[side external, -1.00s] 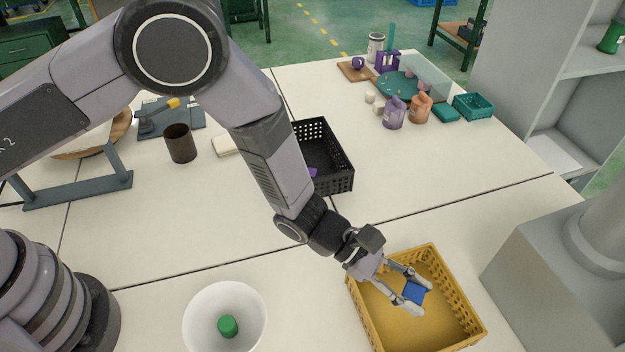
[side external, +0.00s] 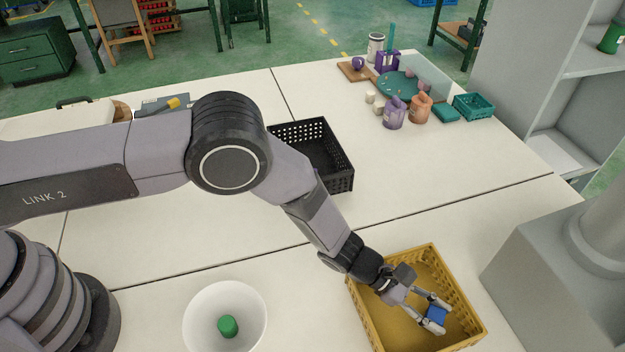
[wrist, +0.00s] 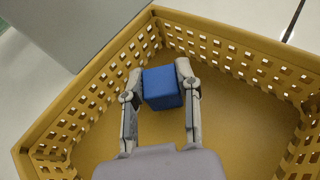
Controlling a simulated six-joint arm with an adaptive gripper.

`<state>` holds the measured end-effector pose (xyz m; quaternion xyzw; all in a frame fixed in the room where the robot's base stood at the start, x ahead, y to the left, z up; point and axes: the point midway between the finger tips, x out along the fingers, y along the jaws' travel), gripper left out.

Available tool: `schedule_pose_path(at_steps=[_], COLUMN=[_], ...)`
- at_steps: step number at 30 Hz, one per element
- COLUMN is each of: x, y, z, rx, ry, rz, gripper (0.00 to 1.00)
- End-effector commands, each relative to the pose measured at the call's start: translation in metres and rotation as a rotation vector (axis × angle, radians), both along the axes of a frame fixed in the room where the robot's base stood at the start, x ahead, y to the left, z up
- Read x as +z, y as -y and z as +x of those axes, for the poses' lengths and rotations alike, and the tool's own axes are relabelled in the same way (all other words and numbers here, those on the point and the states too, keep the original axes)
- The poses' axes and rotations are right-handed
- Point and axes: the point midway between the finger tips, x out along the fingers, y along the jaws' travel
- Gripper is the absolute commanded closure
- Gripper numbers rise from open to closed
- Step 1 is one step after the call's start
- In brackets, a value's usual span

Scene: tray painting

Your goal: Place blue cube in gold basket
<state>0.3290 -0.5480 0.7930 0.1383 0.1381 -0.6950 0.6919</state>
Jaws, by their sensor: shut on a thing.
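The blue cube (side external: 436,313) is held between the fingertips of my gripper (side external: 435,312). In the wrist view the cube (wrist: 162,88) sits between both fingers (wrist: 160,90), which touch its two sides. The gold basket (side external: 358,301) is a yellow, open box with perforated walls, at the lower right of the side view. My gripper and the cube are over the basket's inside, toward its right side. In the wrist view the basket wall (wrist: 235,58) runs behind and around the cube. I cannot tell whether the cube touches the basket floor.
A white bowl (side external: 195,325) with a green object (side external: 228,326) in it stands left of the basket. A black basket (side external: 335,178) stands behind. A grey block (side external: 545,270) is close on the right. Bottles and a teal tray (side external: 474,106) are at the back.

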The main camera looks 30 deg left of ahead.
Motion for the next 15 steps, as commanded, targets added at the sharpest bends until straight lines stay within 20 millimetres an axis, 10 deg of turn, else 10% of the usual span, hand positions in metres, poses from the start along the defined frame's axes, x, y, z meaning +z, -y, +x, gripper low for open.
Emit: schedule_pose_path(at_steps=[4,5,10,15], x=[-0.003,-0.0025,-0.0024,-0.0023], y=[0.0,0.0002,0.0,0.0], z=[0.0001,0.0002,0.0001,0.0001], rx=[0.0,0.0,0.0,0.0], ry=[0.0,0.001,0.0,0.0], rz=[0.0,-0.001,0.0,0.0], gripper=[0.93,0.65,0.42,0.42])
